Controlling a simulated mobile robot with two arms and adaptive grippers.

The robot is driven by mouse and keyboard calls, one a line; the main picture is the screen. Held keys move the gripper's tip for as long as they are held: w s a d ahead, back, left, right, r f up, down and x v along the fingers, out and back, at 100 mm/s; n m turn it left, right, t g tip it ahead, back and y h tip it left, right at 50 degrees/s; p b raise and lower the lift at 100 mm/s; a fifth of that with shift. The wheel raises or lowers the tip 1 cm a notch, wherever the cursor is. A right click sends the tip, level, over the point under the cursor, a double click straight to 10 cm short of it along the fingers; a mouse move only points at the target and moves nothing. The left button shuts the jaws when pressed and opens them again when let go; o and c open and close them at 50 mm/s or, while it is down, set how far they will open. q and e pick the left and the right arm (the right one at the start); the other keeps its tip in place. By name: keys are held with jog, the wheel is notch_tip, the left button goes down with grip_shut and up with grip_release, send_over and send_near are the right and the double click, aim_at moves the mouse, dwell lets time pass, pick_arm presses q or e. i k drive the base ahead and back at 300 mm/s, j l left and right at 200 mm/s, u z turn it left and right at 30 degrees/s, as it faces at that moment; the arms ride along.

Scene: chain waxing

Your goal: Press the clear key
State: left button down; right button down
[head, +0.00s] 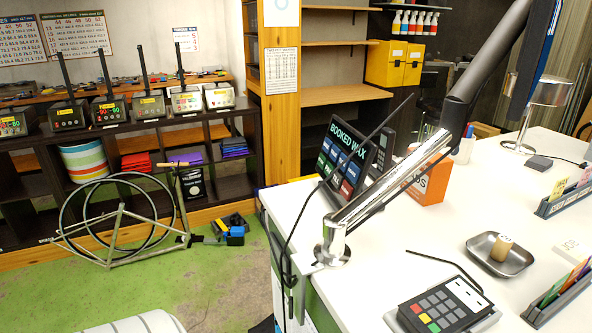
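A dark payment keypad (442,307) lies on the white counter at the lower right, close to the front edge. It has several grey keys and a row of coloured ones: a red key (416,308), a yellow key (425,318) and a green key (434,327). A small lit screen (468,293) sits at its far right end. The key labels are too small to read, so I cannot tell by lettering which is the clear key. Neither of my grippers is in view, and nothing touches the keypad.
A metal pole is clamped to the counter (385,262) and slants up right. A "BOOKED WAX" board (345,160), an orange box (430,178), a metal dish (500,254) and a card rack (562,293) stand around. A bike frame (110,240) stands on the green floor.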

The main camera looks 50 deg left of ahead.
aim_at(346, 190)
jog(key=j, duration=0.8)
jog(key=k+j, duration=0.15)
jog(key=j, duration=1.45)
jog(key=k+j, duration=0.15)
jog(key=j, duration=0.7)
